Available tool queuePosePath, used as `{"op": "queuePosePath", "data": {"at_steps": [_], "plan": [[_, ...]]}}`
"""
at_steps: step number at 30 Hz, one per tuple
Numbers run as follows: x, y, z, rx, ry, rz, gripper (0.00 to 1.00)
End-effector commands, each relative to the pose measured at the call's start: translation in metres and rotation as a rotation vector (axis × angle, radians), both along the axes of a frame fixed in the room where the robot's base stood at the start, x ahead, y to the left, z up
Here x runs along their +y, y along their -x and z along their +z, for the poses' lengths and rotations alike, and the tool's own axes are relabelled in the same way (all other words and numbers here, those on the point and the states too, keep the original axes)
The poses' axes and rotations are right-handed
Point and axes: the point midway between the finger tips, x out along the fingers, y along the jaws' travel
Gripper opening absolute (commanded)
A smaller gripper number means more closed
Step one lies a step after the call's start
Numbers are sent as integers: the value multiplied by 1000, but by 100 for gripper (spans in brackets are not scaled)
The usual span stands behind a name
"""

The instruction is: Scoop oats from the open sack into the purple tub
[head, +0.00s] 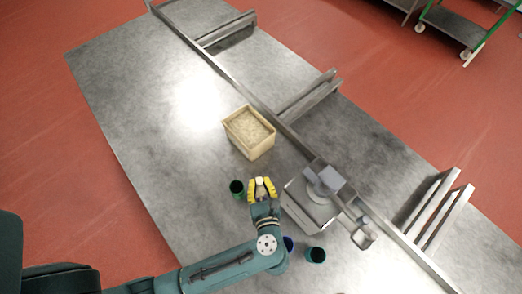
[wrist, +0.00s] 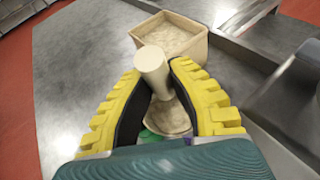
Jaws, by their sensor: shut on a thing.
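The open sack (head: 234,138) is a beige, box-shaped container on the metal table, filled with pale oats. It also shows at the top of the wrist view (wrist: 191,50). My gripper (head: 262,183) has yellow ribbed fingers and is shut on the cream handle of a scoop (wrist: 152,68), in front of the sack and apart from it. The scoop's beige bowl (wrist: 168,118) shows between the fingers; I cannot tell whether oats lie in it. The purple tub (head: 289,243) is mostly hidden beside my arm in the head view.
A green tub (head: 237,187) stands left of my gripper and a teal tub (head: 316,255) right of my arm. A metal rail (head: 235,83) runs along the table. The table's left side is clear.

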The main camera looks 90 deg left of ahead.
Motion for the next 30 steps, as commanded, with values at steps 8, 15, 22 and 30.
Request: {"op": "queuePosePath", "data": {"at_steps": [8, 15, 22, 30], "plan": [[-4, -1, -2, 6, -41, -2, 0], [-7, -1, 3, 6, -91, 3, 0], [-14, -2, -1, 16, -139, -2, 0], [-17, -1, 3, 16, -180, 2, 0]]}}
